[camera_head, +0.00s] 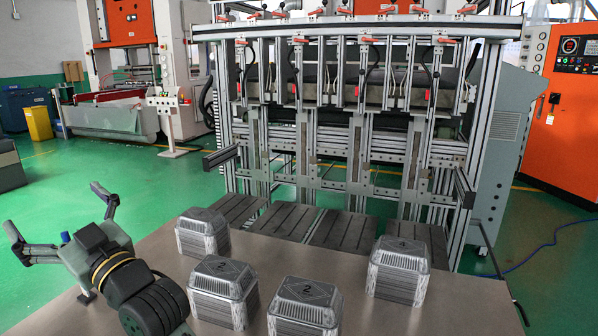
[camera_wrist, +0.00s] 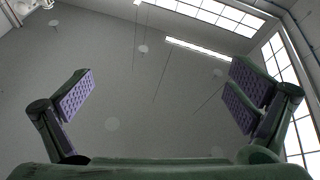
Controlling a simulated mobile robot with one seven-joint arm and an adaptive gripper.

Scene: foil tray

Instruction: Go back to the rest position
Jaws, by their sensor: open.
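My gripper (camera_head: 62,226) is at the left of the head view, above the left edge of the table. Its two fingers are spread wide and nothing is between them. In the wrist view my gripper (camera_wrist: 160,105) also shows open and empty, with purple pads on both fingers and only the ceiling and windows behind. The gripper is apart from the foil tray stacks. The nearest stacks are one at the back left (camera_head: 202,236) and one marked 2 (camera_head: 222,292), both to the right of my arm.
The table (camera_head: 345,262) also bears another stack marked 2 (camera_head: 305,308) and a stack marked 4 (camera_head: 398,270). A metal frame machine (camera_head: 350,120) with dark slotted plates (camera_head: 342,231) stands behind the table. Green floor (camera_head: 130,190) lies open at the left.

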